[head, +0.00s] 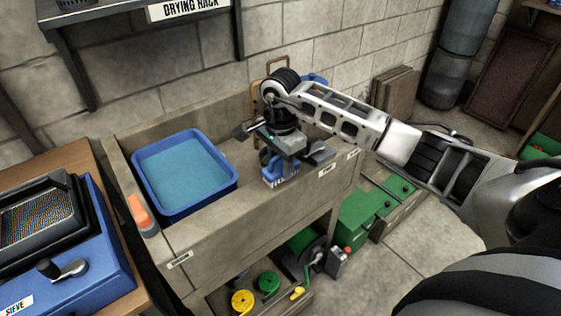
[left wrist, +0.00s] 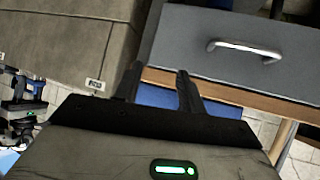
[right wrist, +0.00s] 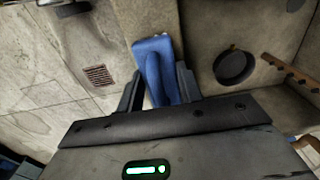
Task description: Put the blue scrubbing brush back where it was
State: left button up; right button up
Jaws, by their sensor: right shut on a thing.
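The blue scrubbing brush (head: 281,171) is held by my right gripper (head: 284,146) at the stone trough, close to its front rim, with pale bristles at its lower side. In the right wrist view the brush's blue body (right wrist: 156,62) lies between the two fingers of the right gripper (right wrist: 158,88), which are shut on it. I cannot tell whether the brush touches the stone below. My left gripper (left wrist: 160,85) shows only in the left wrist view, fingers apart and empty, near a grey drawer front.
The trough (head: 225,243) holds a blue water tub (head: 185,174) at left; an orange thing (head: 139,211) sits on its left rim. A blue sieve box (head: 75,265) stands on the left table. A round dark fixture (right wrist: 234,67) and a grate (right wrist: 99,76) show beside the brush.

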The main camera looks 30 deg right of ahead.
jog(key=shift+f, duration=0.15)
jog(key=o, duration=1)
jog(key=shift+o, duration=0.2)
